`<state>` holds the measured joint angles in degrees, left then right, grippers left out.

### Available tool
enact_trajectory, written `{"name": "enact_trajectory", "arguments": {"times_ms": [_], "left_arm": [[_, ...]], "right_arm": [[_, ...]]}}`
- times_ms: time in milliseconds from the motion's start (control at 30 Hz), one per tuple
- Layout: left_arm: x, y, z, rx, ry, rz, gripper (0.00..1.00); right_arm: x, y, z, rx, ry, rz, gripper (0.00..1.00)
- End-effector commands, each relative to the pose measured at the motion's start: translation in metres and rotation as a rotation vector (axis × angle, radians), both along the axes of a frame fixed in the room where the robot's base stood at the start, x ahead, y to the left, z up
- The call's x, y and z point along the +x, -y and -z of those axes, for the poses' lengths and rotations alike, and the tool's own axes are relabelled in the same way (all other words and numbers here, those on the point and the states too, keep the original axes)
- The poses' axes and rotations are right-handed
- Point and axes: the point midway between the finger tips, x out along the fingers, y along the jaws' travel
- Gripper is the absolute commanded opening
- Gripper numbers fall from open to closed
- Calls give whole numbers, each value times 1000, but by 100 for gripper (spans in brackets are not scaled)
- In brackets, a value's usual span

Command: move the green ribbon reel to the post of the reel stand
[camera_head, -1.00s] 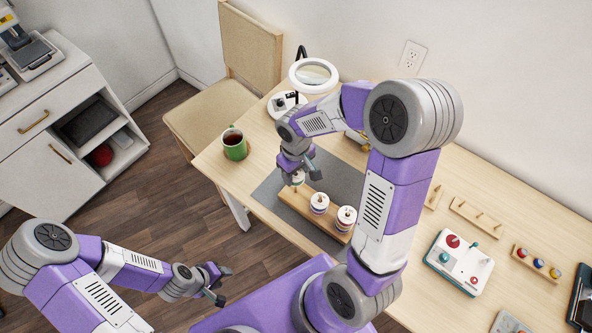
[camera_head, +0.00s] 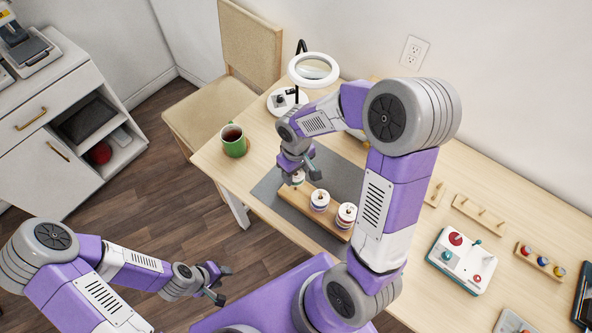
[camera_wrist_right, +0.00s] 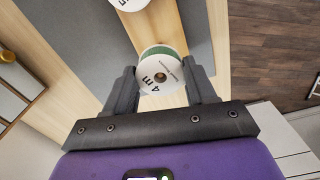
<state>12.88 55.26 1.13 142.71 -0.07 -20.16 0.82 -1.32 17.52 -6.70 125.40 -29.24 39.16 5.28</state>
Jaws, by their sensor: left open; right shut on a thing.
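The green ribbon reel (camera_wrist_right: 163,69) has a white printed face and a green band at its edge. My right gripper (camera_head: 298,179) is shut on it, a finger on each side, at the left end of the wooden reel stand (camera_head: 303,207). In the right wrist view, the gripper (camera_wrist_right: 162,88) holds the reel with its face and centre hole showing. I cannot tell whether a post is inside the hole. Two other white reels sit on the stand, one in the middle (camera_head: 320,200) and one at its right (camera_head: 346,215). My left gripper (camera_head: 220,285) is open and empty, away from the table.
The stand rests on a grey mat (camera_head: 267,188). A green mug (camera_head: 234,142) stands at the table's left, and a ring lamp (camera_head: 313,69) behind. A control box (camera_head: 461,262), a peg rack (camera_head: 480,214) and a spool rack (camera_head: 538,262) are at the right.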

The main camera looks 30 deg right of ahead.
Motion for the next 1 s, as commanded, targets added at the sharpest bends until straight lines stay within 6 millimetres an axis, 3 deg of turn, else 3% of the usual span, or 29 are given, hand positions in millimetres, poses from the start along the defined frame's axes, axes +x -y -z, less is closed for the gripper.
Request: {"name": "enact_trajectory", "arguments": {"times_ms": [33,233,567,1000], "left_arm": [[0,0,0,0,0,0,43],[0,0,0,0,0,0,43],[0,0,-2,0,0,0,43],[0,0,-20,0,0,0,43]], "right_arm": [[0,0,0,0,0,0,57],[0,0,0,0,0,0,85],[0,0,-5,-1,2,0,85],[1,0,-70,1,4,0,85]]}}
